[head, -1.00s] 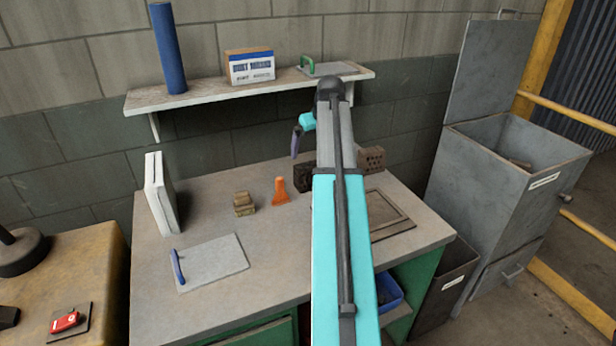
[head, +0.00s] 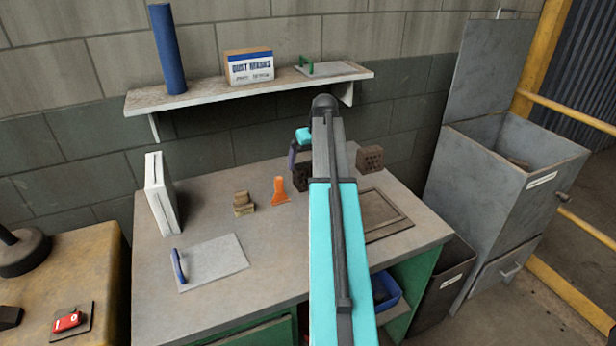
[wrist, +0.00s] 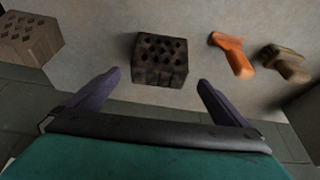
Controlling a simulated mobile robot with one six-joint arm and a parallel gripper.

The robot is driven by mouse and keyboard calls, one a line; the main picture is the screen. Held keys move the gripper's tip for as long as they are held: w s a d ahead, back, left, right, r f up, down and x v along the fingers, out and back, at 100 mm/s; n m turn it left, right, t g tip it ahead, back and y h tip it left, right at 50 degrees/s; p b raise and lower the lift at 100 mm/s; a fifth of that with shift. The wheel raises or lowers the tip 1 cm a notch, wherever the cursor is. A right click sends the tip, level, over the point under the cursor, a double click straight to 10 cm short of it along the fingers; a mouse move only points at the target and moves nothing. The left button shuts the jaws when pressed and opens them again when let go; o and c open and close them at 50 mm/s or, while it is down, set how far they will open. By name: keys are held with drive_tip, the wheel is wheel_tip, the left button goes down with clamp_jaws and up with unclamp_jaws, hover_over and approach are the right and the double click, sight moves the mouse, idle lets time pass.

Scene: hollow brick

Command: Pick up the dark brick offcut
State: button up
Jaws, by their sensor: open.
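The dark brick offcut (wrist: 160,60) is a near-black block with several holes in its face. It stands on the bench, and in the head view (head: 302,178) my arm hides part of it. My gripper (wrist: 159,82) is open, with its two purple fingers apart at either side of the offcut's near edge in the wrist view. The space between the fingers is empty. In the head view the gripper (head: 293,160) shows beside my arm, close to the offcut.
A lighter brown hollow brick (head: 370,159) stands to the right on the bench (head: 240,300). A grey trowel (head: 212,262) lies in front. The shelf (head: 200,95) hangs above.

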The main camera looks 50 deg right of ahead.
sight(308, 166)
drive_tip(key=shift+p+x, duration=0.95)
drive_tip(key=shift+x, duration=1.65)
drive_tip(key=shift+d, duration=0.1)
drive_tip(key=c, duration=1.5)
